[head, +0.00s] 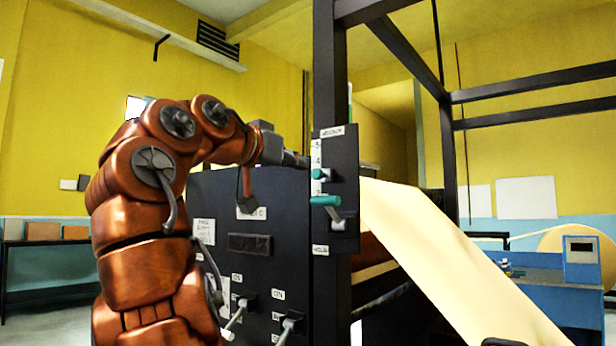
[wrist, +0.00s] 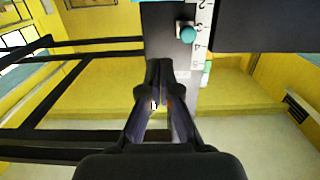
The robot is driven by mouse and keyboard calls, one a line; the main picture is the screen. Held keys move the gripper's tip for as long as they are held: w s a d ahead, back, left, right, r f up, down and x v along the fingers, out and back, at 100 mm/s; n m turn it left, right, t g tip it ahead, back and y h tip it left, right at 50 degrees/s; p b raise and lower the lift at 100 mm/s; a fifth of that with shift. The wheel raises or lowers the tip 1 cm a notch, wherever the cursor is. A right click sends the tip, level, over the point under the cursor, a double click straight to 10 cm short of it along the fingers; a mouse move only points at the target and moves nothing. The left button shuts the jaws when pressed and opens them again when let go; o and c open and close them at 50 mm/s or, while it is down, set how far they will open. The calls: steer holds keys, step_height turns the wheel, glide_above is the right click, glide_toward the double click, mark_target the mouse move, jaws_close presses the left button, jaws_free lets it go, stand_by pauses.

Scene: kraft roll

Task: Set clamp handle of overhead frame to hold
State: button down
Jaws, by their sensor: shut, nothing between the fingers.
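The dark clamp plate (head: 343,180) is on the black upright of the frame, with a numbered white scale along its left edge. A handle with a teal grip (head: 325,200) and grey lever sticks out low on the plate, above a white label reading HOLD (head: 321,250). A smaller teal piece (head: 318,174) sits higher, beside the scale. My gripper (head: 303,160) is shut and empty, at the plate's left edge, above the teal grip and apart from it. In the wrist view my shut fingers (wrist: 160,72) point at the plate; a teal knob (wrist: 186,33) shows beyond them, which piece I cannot tell.
A black cabinet (head: 278,206) with levers marked ON stands left of the plate. A pale kraft paper web (head: 450,255) slopes down to the right. Black frame beams (head: 535,92) cross overhead. A blue machine (head: 555,300) stands at the right. Floor at the left is open.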

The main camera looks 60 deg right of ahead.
glide_above(322, 199)
steer(key=d, duration=0.2)
steer(key=shift+s+a+f, duration=0.1)
steer(key=shift+a+f, duration=0.15)
steer(key=shift+f, duration=0.35)
steer(key=shift+a+f, duration=0.15)
steer(key=shift+f, duration=0.15)
steer(key=shift+a+f+b, duration=0.15)
steer(key=shift+a+b, duration=0.2)
steer(key=shift+f, duration=0.45)
steer(key=shift+a+f+b, duration=0.2)
steer(key=shift+a+b, duration=0.05)
steer(key=shift+b, duration=0.1)
steer(key=shift+w+a+f, duration=0.1)
steer(key=shift+w+f, duration=0.1)
steer(key=shift+f, duration=0.25)
steer(key=shift+f+b, duration=0.15)
steer(key=shift+b, duration=0.2)
steer(key=shift+a+f, duration=0.1)
